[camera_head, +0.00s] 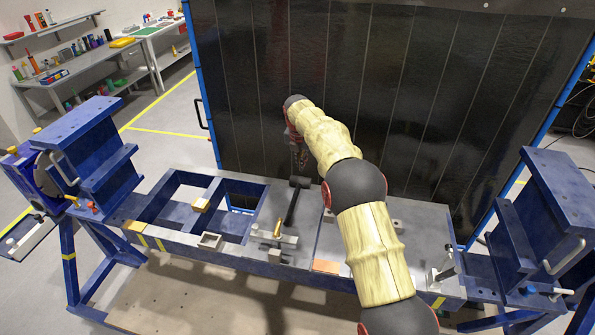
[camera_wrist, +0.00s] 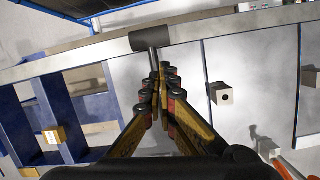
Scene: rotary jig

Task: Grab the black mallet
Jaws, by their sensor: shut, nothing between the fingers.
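The black mallet (camera_head: 291,203) lies on the grey top of the blue jig frame, its head toward the dark panel and its handle toward the front. In the wrist view its dark head (camera_wrist: 150,39) shows just beyond my fingertips, and part of the shaft runs down behind them. My gripper (camera_wrist: 160,88) is shut and empty, with its fingers together over the line of the shaft. In the head view my gripper (camera_head: 301,158) hangs near the mallet's head. Whether the fingers touch the mallet, I cannot tell. Most of the handle is hidden in the wrist view.
A wood-faced block (camera_head: 201,205) and a square hollow piece (camera_head: 209,240) sit to the left. The dark panel (camera_head: 375,90) rises close behind the jig. Open frame bays lie left.

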